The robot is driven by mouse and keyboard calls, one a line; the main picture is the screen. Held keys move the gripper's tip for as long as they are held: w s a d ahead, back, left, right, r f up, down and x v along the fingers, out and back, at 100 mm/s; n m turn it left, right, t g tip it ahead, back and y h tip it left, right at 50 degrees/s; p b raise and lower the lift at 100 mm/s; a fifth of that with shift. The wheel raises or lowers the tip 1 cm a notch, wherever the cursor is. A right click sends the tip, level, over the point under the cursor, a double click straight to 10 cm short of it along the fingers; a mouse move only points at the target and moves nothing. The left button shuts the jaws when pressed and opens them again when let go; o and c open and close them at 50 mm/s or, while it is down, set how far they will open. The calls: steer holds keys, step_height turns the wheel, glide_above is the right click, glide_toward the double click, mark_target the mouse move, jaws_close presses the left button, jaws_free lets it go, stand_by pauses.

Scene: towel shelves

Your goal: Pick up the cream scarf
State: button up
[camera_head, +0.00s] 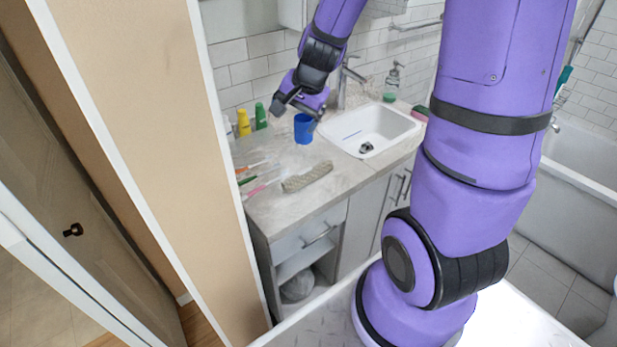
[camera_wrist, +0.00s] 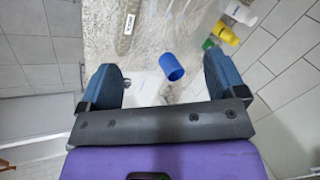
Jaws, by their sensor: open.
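A long, rolled, beige-grey textured cloth (camera_head: 307,177), which looks like the cream scarf, lies on the countertop near its front edge. My gripper (camera_head: 297,108) is above the back of the counter, near the sink and the blue cup, away from the cloth. In the wrist view its two fingers (camera_wrist: 162,68) are wide apart with nothing held between them.
A blue cup (camera_head: 303,128) stands between the cloth and the wall, below my gripper. Several toothbrushes (camera_head: 256,178) lie left of the cloth. A white sink (camera_head: 385,128) with a faucet (camera_head: 343,80) is to the right.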

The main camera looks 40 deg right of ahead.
mark_target(309, 172)
steer(key=w+d+f+m, duration=0.1)
steer(key=d+f+m, duration=0.1)
steer(key=f, duration=0.4)
steer(key=d+f+m+g, duration=0.1)
steer(key=d+f+m, duration=0.1)
steer(key=f, duration=0.5)
steer(key=w+d+f+m+h, duration=0.1)
steer(key=d+f+m, duration=0.1)
steer(key=f, duration=0.5)
steer(key=shift+w+d+f+m, duration=0.15)
steer(key=shift+w+d+m, duration=0.2)
steer(key=shift+d, duration=0.3)
steer(key=shift+x, duration=2.8)
steer(key=shift+w, duration=0.2)
steer(key=c, duration=1.2)
steer(key=shift+r, duration=0.3)
